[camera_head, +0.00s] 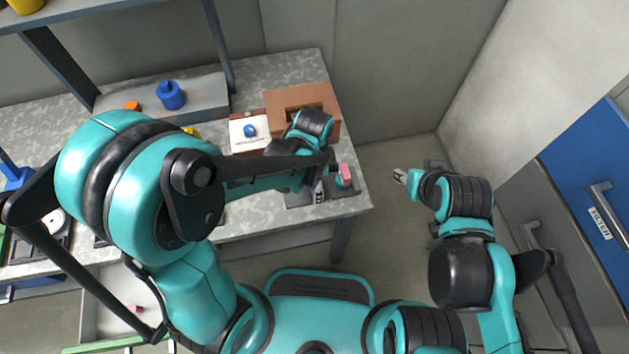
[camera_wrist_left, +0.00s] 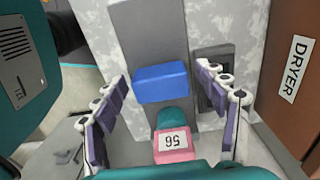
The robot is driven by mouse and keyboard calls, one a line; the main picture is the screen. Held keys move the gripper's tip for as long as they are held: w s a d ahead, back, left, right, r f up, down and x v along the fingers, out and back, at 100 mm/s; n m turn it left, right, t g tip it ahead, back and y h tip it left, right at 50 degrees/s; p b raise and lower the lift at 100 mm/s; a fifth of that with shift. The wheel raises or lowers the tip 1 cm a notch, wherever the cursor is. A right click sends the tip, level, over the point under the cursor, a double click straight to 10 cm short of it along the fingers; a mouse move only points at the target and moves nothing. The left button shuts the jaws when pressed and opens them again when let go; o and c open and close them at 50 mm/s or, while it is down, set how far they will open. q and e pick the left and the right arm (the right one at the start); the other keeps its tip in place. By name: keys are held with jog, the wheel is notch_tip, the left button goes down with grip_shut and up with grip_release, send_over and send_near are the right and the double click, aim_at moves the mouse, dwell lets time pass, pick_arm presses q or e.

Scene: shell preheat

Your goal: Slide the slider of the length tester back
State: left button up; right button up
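The length tester shows in the left wrist view as a dark grey track (camera_wrist_left: 152,42) with a blue block (camera_wrist_left: 161,82) across it. A teal and pink piece (camera_wrist_left: 174,143) with a numbered label lies just below the block. Which part is the slider is not clear. My left gripper (camera_wrist_left: 165,105) is open, its two purple-padded fingers on either side of the block and labelled piece, apart from both. In the head view the pink part (camera_head: 346,173) shows at the table's right end, beside my left gripper (camera_head: 318,190). My right gripper (camera_head: 400,177) hangs away from the table; its opening is unclear.
A brown box (camera_head: 280,97), labelled DRYER in the wrist view (camera_wrist_left: 296,68), stands behind the tester. A white plate with a blue knob (camera_head: 250,130) is beside it. A shelf (camera_head: 70,10) rises at the back left. Blue-fronted cabinets (camera_head: 590,160) stand at the right.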

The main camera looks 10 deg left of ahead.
pick_arm(q)
jog(key=shift+r, duration=0.1)
notch_tip(320, 180, up, 12)
dwell(0.5)
dwell(0.4)
jog(key=s+a+r+n+t, duration=0.1)
jog(key=s+a+n+t, duration=0.1)
jog(key=a+n, duration=0.4)
jog(key=s+a+r+n+t, duration=0.1)
jog(key=a+n+t, duration=0.4)
jog(key=a+n, duration=0.2)
jog(key=shift+s+a+r+n, duration=0.25)
jog(key=shift+s+r+n, duration=0.1)
jog(key=shift+n, duration=0.35)
dwell(1.0)
